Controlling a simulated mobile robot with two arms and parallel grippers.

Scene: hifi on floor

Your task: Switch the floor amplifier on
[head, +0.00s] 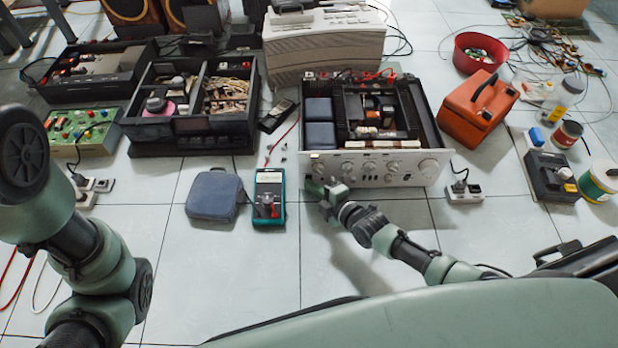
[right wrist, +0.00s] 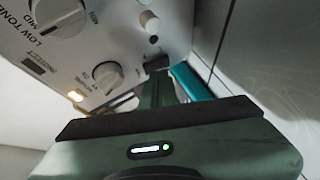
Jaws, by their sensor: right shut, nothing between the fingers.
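The amplifier (head: 408,168) sits on the tiled floor with its silver front panel toward me and its top open. My right gripper (head: 317,187) is shut and empty, with its fingertips at the lower left of that panel. In the right wrist view, the fingers (right wrist: 158,86) point at a small dark block (right wrist: 156,64) on the panel's edge; I cannot tell whether they touch it.
A teal multimeter (head: 268,198) and a blue pouch (head: 214,195) lie left of my right gripper. A power strip (head: 464,191) and an orange case (head: 480,108) stand right of the amplifier. The floor in front is mostly clear.

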